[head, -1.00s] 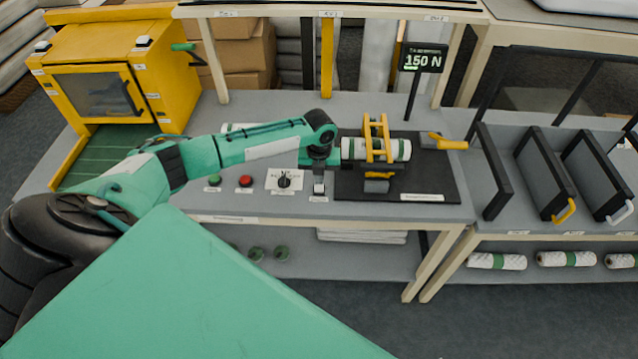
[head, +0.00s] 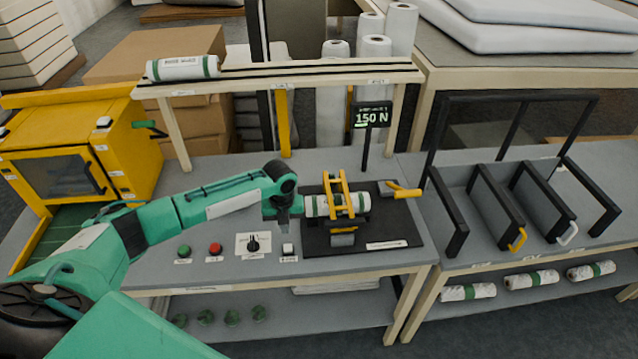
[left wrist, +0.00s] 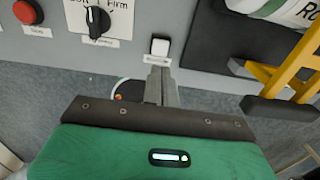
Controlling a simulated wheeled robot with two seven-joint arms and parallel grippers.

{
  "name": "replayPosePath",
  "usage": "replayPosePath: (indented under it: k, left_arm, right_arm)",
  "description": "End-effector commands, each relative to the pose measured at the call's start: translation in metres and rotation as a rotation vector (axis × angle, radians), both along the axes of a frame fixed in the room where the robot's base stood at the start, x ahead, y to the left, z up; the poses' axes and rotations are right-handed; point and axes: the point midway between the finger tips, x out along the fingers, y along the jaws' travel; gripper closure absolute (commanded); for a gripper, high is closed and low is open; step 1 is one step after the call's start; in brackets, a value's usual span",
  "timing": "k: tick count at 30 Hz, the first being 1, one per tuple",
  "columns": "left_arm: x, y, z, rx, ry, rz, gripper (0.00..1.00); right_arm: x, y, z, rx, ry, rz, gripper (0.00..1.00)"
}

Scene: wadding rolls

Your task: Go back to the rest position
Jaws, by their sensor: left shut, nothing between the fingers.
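My left gripper (head: 284,222) points down over the front of the bench, just behind a white switch (head: 288,249) and left of the black test stand. Its fingers are shut with nothing between them. In the left wrist view the shut fingertips (left wrist: 160,88) lie just below the white switch (left wrist: 160,48), apart from it in the picture; the height gap is hard to tell. A white-and-green roll (head: 322,205) lies in the stand under a yellow clamp frame (head: 344,194). My right gripper is not in view.
Left of the switch are a selector knob (head: 252,243), a red button (head: 215,248) and a green button (head: 184,250). A yellow cabinet (head: 130,165) stands left. A display (head: 372,116) reads 150 N. Black dividers (head: 497,205) stand right. A shelf (head: 300,76) spans above the bench.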

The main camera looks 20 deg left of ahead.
Motion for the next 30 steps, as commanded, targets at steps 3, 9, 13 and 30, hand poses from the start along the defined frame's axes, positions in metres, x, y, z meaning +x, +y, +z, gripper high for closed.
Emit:
replayPosePath:
  k: [3,9,13,30]
  left_arm:
    - [0.0,0.0,0.0,0.0,0.0,0.0,1.0]
    - [-0.017,-0.03,-0.013,-0.02,0.0,0.048,1.0]
    - [-0.047,-0.08,-0.028,-0.062,-0.01,0.168,1.0]
    - [-0.192,-0.205,-0.012,-0.314,-0.038,1.17,1.0]
  right_arm:
    - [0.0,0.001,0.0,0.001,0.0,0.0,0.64]
    - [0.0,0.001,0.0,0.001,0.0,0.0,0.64]
    - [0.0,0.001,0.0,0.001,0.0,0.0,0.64]
    - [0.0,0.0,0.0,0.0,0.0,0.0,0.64]
